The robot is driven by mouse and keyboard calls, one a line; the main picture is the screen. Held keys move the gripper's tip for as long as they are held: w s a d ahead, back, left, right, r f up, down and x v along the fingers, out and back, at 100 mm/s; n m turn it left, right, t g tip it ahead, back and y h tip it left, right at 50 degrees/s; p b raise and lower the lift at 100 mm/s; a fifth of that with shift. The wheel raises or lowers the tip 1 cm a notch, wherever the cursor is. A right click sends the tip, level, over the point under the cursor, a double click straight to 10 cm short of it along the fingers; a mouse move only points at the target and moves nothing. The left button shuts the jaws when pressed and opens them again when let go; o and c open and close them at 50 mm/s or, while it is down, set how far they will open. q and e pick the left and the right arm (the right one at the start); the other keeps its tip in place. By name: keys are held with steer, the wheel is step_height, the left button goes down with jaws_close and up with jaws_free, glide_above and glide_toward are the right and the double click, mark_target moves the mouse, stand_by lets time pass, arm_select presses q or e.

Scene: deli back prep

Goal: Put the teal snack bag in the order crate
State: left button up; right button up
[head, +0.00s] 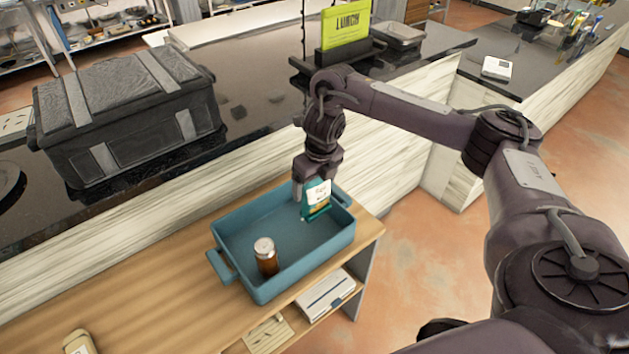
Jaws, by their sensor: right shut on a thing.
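The teal snack bag (317,201), with a white label on its front, hangs upright from my right gripper (311,183). The gripper is shut on the bag's upper part and points down. The bag is over the back right part of the blue order crate (231,227); I cannot tell if its bottom touches the crate floor. The crate stands on a wooden shelf top and holds a brown jar with a pale lid (266,257) near its front left. My left gripper is not in view.
A large dark grey insulated box (125,115) sits on the black counter behind. A yellow-green lunch sign (345,27) stands on the counter behind my right arm. A bottle (78,342) lies at the wooden top's lower left. The crate's middle floor is clear.

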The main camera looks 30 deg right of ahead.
step_height(320, 180, down, 2)
steer(key=shift+f+b, duration=0.15)
steer(key=shift+b, duration=0.6)
step_height(320, 180, down, 8)
steer(key=b, duration=0.6)
steer(key=shift+f, duration=0.15)
arm_select(q)
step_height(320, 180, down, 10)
steer(key=b, duration=0.1)
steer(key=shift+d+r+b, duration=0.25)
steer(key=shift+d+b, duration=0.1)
arm_select(e)
steer(key=shift+f, duration=1.05)
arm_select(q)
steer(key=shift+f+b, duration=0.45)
arm_select(e)
steer(key=shift+f, duration=0.55)
steer(key=o, duration=1.1)
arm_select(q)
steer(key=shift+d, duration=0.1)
arm_select(e)
steer(key=shift+o, duration=0.2)
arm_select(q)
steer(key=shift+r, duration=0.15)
arm_select(e)
steer(key=shift+r, duration=0.2)
